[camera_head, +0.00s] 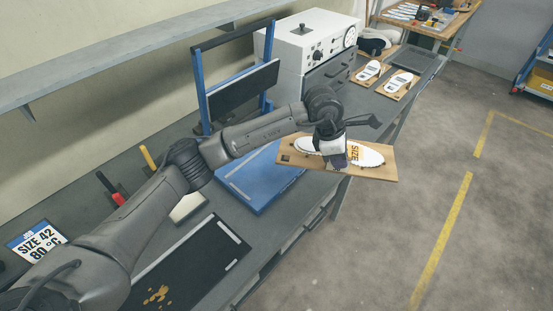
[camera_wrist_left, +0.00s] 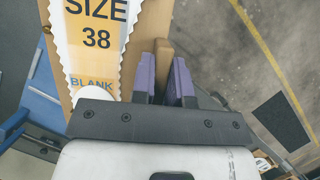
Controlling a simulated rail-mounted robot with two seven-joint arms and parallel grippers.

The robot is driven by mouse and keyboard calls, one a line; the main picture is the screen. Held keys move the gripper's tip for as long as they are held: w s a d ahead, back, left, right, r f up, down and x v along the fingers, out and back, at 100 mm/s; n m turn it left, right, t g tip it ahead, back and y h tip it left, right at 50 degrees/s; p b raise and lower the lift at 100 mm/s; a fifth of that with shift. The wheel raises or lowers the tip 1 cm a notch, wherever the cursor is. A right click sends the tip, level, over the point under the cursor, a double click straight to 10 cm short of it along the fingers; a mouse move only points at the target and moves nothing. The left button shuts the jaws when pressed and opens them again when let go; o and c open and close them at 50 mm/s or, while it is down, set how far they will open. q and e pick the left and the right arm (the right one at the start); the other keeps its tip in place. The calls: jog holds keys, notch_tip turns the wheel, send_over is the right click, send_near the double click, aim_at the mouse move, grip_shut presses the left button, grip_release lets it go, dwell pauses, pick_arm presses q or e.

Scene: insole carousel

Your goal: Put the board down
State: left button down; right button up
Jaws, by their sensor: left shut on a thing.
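My left gripper (camera_head: 341,163) is shut on a light wooden board (camera_head: 383,175) and holds it up near the bench's front edge. In the left wrist view the purple fingers (camera_wrist_left: 168,82) close on a narrow wooden piece of the board (camera_wrist_left: 153,25). An insole blank (camera_wrist_left: 97,60) beside them reads "SIZE 38" and "BLANK". The arm and wrist hide part of the board in the head view. My right gripper is not in view.
A blue press (camera_head: 253,185) stands on the grey bench behind the board. A white oven (camera_head: 318,35) is beyond it. Two boards with insoles (camera_head: 372,73) (camera_head: 399,82) and a dark tray (camera_head: 422,62) lie at the far end. A dark mat (camera_head: 190,262) lies nearer.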

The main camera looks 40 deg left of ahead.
pick_arm(q)
jog(key=w+a+f+n+y, duration=0.1)
jog(key=a+n, duration=0.1)
jog(key=n, duration=0.1)
jog(key=w+a+f+n+t+y+p, duration=0.1)
jog(key=w+n, duration=0.1)
jog(key=n, duration=0.2)
jog(key=w+a+f+n+t+y+p, duration=0.1)
jog(key=w+a+n, duration=0.1)
jog(key=n, duration=0.1)
jog(key=shift+w+a+f+n+y, duration=0.25)
jog(key=shift+a+f+n+y, duration=0.05)
jog(key=shift+f, duration=0.05)
jog(key=shift+w+a+f+n, duration=0.1)
jog(key=shift+a+f+n, duration=0.15)
jog(key=shift+n, duration=0.15)
jog(key=shift+a+f, duration=0.15)
jog(key=shift+a, duration=0.15)
send_over(289, 171)
jog(key=shift+y, duration=0.3)
notch_tip(289, 171, down, 7)
jog(key=shift+w+r, duration=0.1)
jog(key=shift+f, duration=2.05)
jog(key=shift+f, duration=0.1)
jog(key=c, duration=1.1)
grip_release()
